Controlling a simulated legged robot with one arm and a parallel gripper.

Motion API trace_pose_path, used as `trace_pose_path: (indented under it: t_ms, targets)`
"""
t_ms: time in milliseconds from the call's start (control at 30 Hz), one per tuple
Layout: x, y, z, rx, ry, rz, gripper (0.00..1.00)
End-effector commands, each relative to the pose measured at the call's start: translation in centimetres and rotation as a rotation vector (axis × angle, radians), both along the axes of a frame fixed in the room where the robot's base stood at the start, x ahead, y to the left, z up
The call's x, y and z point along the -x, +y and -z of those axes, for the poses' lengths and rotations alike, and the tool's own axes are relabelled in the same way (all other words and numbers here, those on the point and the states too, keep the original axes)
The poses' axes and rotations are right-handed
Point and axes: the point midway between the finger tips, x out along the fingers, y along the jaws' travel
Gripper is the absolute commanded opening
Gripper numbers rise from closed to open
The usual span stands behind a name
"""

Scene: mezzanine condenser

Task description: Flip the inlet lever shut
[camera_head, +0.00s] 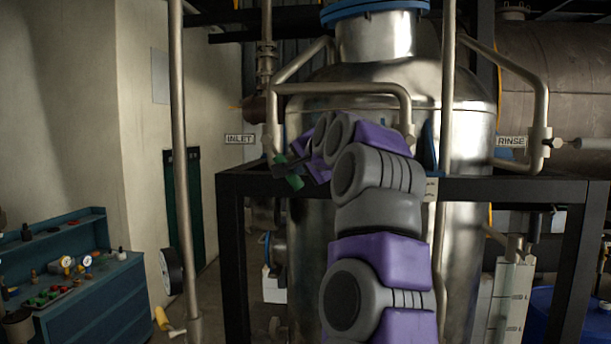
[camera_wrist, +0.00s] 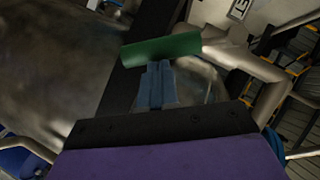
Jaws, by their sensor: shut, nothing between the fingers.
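The inlet lever has a green handle (camera_head: 294,182), low on the pipe beside the INLET label (camera_head: 239,139). In the wrist view the green handle (camera_wrist: 160,48) lies across the picture just beyond my fingertips, slightly tilted. My gripper (camera_wrist: 157,68) is shut and empty, its blue-grey fingers together. The fingertips are touching the handle or very close to it; I cannot tell which. In the head view my dark gripper (camera_head: 285,168) overlaps the lever and hides its middle and part of the valve.
A steel tank (camera_head: 390,95) stands behind a black frame (camera_head: 530,190). A vertical pole (camera_head: 178,130) stands left of the inlet. A RINSE label (camera_head: 511,141) hangs by a pipe at right. A blue-green workbench (camera_head: 95,290) with small parts stands at lower left.

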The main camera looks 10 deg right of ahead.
Motion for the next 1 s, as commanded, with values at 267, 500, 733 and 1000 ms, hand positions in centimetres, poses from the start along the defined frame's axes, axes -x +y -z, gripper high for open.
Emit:
trace_pose_path:
  t_ms: [267,500,733,1000]
  targets:
    - [-0.6,1.7,3.1,-0.247,-0.078,-0.002,0.00]
    - [-0.8,3.0,3.5,-0.414,-0.131,-0.004,0.00]
    - [-1.1,3.7,3.7,-0.493,-0.158,-0.003,0.00]
    - [-1.4,4.3,4.0,-0.491,-0.157,0.000,0.00]
